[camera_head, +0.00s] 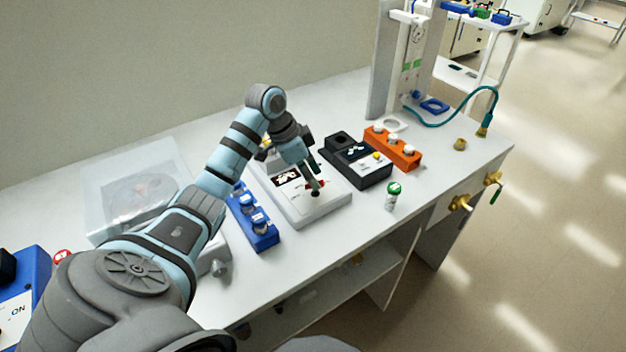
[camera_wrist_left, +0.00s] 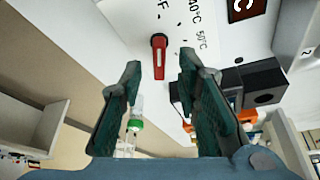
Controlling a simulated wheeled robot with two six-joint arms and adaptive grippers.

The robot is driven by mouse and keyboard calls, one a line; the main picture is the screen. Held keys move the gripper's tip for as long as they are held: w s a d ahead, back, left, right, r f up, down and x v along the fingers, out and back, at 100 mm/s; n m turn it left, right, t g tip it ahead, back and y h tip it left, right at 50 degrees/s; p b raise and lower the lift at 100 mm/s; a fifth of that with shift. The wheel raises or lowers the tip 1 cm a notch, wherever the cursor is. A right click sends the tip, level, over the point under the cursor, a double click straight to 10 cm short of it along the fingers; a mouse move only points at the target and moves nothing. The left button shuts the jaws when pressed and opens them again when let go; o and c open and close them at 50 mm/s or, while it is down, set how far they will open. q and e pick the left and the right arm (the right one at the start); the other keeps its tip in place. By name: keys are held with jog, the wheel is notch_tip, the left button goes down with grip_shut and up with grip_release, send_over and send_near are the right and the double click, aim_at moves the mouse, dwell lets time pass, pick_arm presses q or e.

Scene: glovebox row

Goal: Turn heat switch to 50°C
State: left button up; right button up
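The white heating device (camera_head: 310,212) stands on the bench below my left gripper (camera_head: 314,186). In the left wrist view its red heat switch (camera_wrist_left: 159,57) lies lengthwise, roughly up and down the picture. Printed marks show above and right of it: a cut-off label ending in F, "40°C", and "50°C" (camera_wrist_left: 203,40). In that view my left gripper (camera_wrist_left: 160,72) is open, its dark green fingertips apart on either side of and below the switch. I see no contact with it. The gripper partly hides the switch in the head view. My right gripper is not in view.
A blue block with vials (camera_head: 262,240) stands left of the device. A black device (camera_head: 372,180) and orange rack (camera_head: 406,155) stand right. A green-capped vial (camera_head: 392,197) stands near the front edge. A clear box (camera_head: 110,175) is behind my arm.

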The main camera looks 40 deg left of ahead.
pick_arm(q)
jog(key=shift+w+d+f, duration=0.1)
jog(key=shift+w+f, duration=0.1)
jog(key=shift+f, duration=0.45)
jog(key=shift+s+r, duration=0.1)
jog(key=shift+s, duration=0.05)
grip_shut()
